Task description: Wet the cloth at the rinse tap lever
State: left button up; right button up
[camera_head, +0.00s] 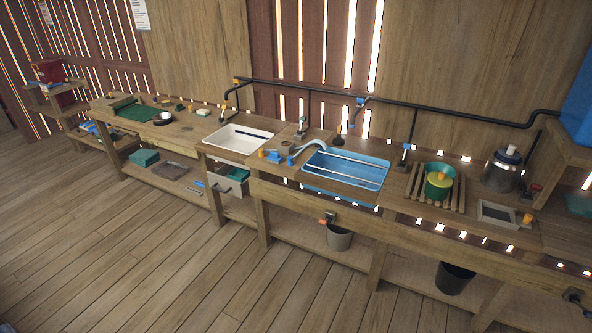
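Neither of my grippers can be made out in the head view. A blue basin (346,178) is set in the middle of the long wooden bench, with a light blue curved spout (312,146) at its left. A grey tap-like fitting (302,127) stands behind that spout. A blue-handled fitting (360,102) hangs from the black pipe above the basin, and another blue-marked fitting (403,155) stands right of it. I cannot tell which of these is the rinse tap lever. No cloth can be picked out for certain; a flat dark green piece (136,112) lies on the far left bench.
A white basin (238,139) sits left of the blue one. Buckets (339,237) are below the bench. The plank floor (190,265) in front is clear.

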aim_at(406, 146)
jog(key=i+j, duration=0.15)
jog(key=i, duration=0.2)
jog(key=i+j+u, duration=0.1)
jog(key=i, duration=0.2)
jog(key=i+l+z, duration=0.25)
jog(key=i, duration=0.25)
jog(key=i+l+z, duration=0.25)
jog(key=i, duration=0.25)
jog(key=i+l+z, duration=0.25)
jog(key=i, duration=0.25)
jog(key=i+l+z, duration=0.1)
jog(key=i+z, duration=0.15)
jog(key=i, duration=0.3)
